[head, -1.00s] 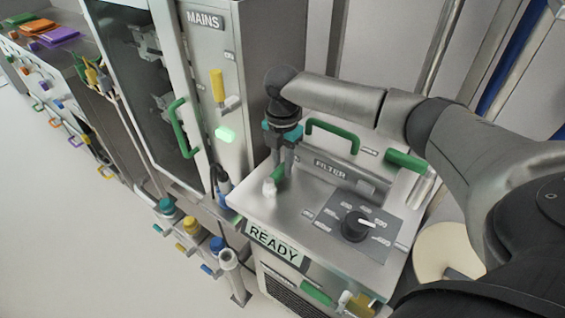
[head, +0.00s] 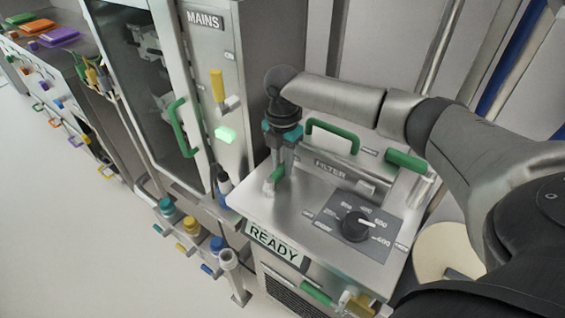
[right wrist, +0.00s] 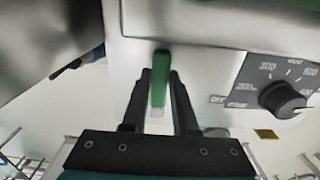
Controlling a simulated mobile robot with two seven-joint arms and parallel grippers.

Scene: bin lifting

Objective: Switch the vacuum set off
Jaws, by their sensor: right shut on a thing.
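The vacuum set is a steel box (head: 310,215) with a lit READY display (head: 274,244) on its front edge and a black knob (head: 356,227) on a dark scale plate. A green lever (head: 277,174) with a pale tip stands at the left of its top. My right gripper (head: 272,184) is shut on this lever, coming down from above. In the right wrist view the green lever (right wrist: 160,80) lies between the two dark fingers, and the knob (right wrist: 282,98) is to the right. The fingers partly hide the lever in the head view. My left gripper is not in view.
A green arched handle (head: 333,131) and the FILTER label lie behind the lever. The MAINS cabinet (head: 215,60), with a yellow handle and a glowing green lamp, stands to the left. Colored-capped bottles (head: 190,226) stand low at the left. The floor at far left is clear.

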